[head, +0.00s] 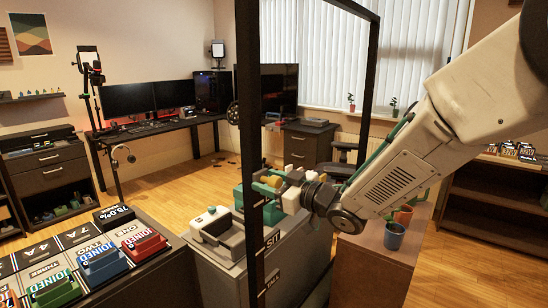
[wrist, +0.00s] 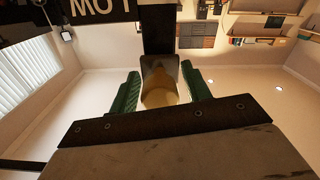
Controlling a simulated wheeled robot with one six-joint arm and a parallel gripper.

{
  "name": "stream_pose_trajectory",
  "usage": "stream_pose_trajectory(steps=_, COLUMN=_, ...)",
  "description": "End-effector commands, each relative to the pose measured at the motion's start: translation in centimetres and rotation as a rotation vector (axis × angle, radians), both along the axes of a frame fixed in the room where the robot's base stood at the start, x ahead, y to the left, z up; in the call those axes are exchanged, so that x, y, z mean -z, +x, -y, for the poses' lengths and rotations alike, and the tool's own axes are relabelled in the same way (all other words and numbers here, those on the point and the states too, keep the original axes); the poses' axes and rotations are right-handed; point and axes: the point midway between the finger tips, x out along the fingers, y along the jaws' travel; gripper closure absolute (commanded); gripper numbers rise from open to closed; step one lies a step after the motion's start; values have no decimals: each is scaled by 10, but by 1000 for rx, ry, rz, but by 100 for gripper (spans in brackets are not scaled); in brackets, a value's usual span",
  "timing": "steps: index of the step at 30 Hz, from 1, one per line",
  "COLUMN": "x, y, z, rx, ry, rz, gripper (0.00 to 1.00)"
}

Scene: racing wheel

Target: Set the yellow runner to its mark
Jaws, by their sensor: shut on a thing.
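The yellow runner (head: 271,181) is a small yellow knob beside the dark upright post (head: 247,120) in the head view. My gripper (head: 266,190) reaches in from the right and is shut on the runner, partly hiding it. In the wrist view my gripper's green fingers (wrist: 160,90) stand on both sides of a dull yellow, rounded piece (wrist: 158,97), with a dark bar behind it. The runner's exact mark cannot be made out.
A grey cabinet (head: 220,268) with a white-and-grey device (head: 217,228) stands below my gripper. A board with coloured "JOINED" blocks (head: 103,262) lies at left. A brown cabinet with cups (head: 394,236) is at right. Open floor lies behind, before the desk.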

Motion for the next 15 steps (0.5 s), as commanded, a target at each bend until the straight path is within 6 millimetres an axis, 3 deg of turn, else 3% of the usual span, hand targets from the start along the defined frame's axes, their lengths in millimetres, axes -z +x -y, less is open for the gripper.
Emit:
stream_pose_trajectory(steps=1, x=16, y=2, z=1, rx=4, ry=-4, rz=-7, gripper=93)
stream_pose_trajectory(steps=6, x=49, y=2, z=0, rx=4, ry=-3, rz=-3, gripper=93)
stream_pose_trajectory(steps=15, x=74, y=2, z=-1, rx=3, ry=-1, rz=4, gripper=93)
